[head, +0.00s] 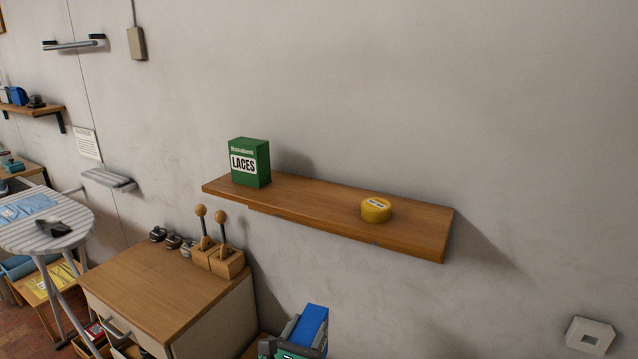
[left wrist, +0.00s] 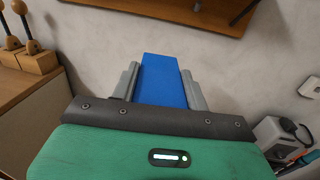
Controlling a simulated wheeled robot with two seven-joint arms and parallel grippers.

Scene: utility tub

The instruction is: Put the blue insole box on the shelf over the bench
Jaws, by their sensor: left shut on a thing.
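The blue insole box (head: 313,325) is at the bottom of the head view, held in my left gripper (head: 300,335). In the left wrist view the blue box (left wrist: 162,80) sits between the two grey fingers of my left gripper (left wrist: 162,85), which are shut on it. The wooden shelf (head: 415,230) is on the wall, above and beyond the gripper. Its edge also shows at the top of the left wrist view (left wrist: 190,15). The box is below the shelf and apart from it. My right gripper is not in view.
A green LACES box (head: 250,163) stands at the shelf's left end and a yellow tin (head: 376,210) right of its middle. Bare shelf lies between them. The wooden bench cabinet (head: 160,290) with wooden-handled tools (head: 215,250) is at left. A wall box (head: 590,334) is at lower right.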

